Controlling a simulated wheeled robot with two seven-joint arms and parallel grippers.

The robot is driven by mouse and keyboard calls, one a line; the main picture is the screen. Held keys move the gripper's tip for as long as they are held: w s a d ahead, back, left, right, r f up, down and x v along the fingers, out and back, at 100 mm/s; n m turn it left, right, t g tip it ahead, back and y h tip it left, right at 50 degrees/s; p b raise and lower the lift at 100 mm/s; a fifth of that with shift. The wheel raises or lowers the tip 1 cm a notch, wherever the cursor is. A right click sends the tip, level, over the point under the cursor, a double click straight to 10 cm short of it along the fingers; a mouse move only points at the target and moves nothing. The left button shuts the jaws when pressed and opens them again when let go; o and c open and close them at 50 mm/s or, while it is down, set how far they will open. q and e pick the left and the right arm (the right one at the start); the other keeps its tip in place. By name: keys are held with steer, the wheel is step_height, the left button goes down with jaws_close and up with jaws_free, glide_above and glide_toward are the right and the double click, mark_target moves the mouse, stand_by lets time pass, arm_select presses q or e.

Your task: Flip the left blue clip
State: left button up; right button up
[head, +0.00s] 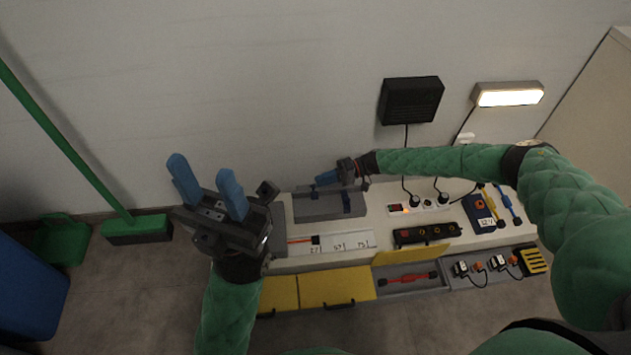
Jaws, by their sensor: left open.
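My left gripper (205,180) is raised at the left, in front of the wall. Its two blue fingers stand apart, with nothing between them. My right gripper (328,177) reaches in from the right, low over a grey case (330,207) on the bench. One blue finger shows, pointing left at the back of the case; whether the jaws are open is not clear. I cannot make out a blue clip apart from the blue fingers; any clip on the case is too small or hidden by the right gripper.
The white bench (375,220) holds a white tray (330,243), a black socket strip (428,234) and a blue meter (484,214). Yellow drawers (335,288) are below. A green broom (137,229) and blue bin (28,290) stand left. My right arm spans the bench's back.

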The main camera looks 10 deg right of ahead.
steer(key=shift+p+v, duration=0.3)
steer(key=shift+v, duration=1.7)
